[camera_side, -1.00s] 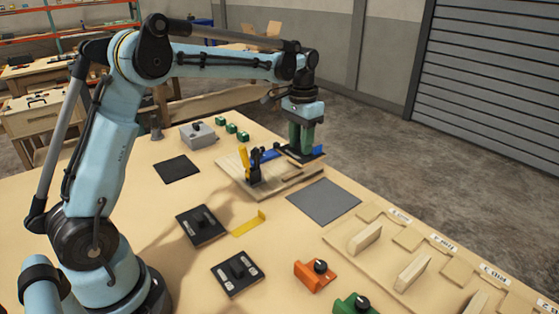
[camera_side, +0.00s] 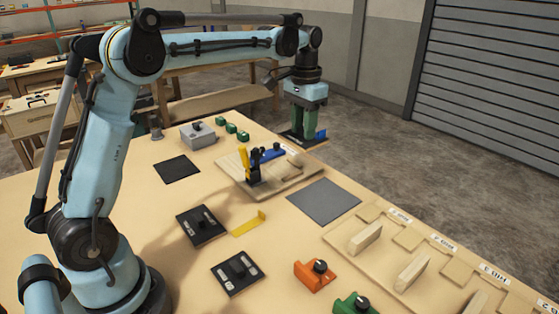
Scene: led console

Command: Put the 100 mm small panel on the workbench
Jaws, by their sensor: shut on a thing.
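My gripper (camera_side: 304,128), with green fingers, is at the far edge of the workbench (camera_side: 140,215), behind the wooden fixture. It is shut on a dark flat panel (camera_side: 291,136), taken to be the small panel; its size cannot be read. A blue piece (camera_side: 321,135) shows at the panel's right side. The fingers hide much of the panel. I cannot tell whether the panel touches the bench or hangs just above it. The wooden fixture (camera_side: 290,184), with a yellow-handled black clamp (camera_side: 251,167) and a blue part (camera_side: 272,152), stands in front of the gripper.
A grey mat (camera_side: 323,201) and a dark mat (camera_side: 177,169) lie bare. A labelled wooden rack (camera_side: 420,240) is at right.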

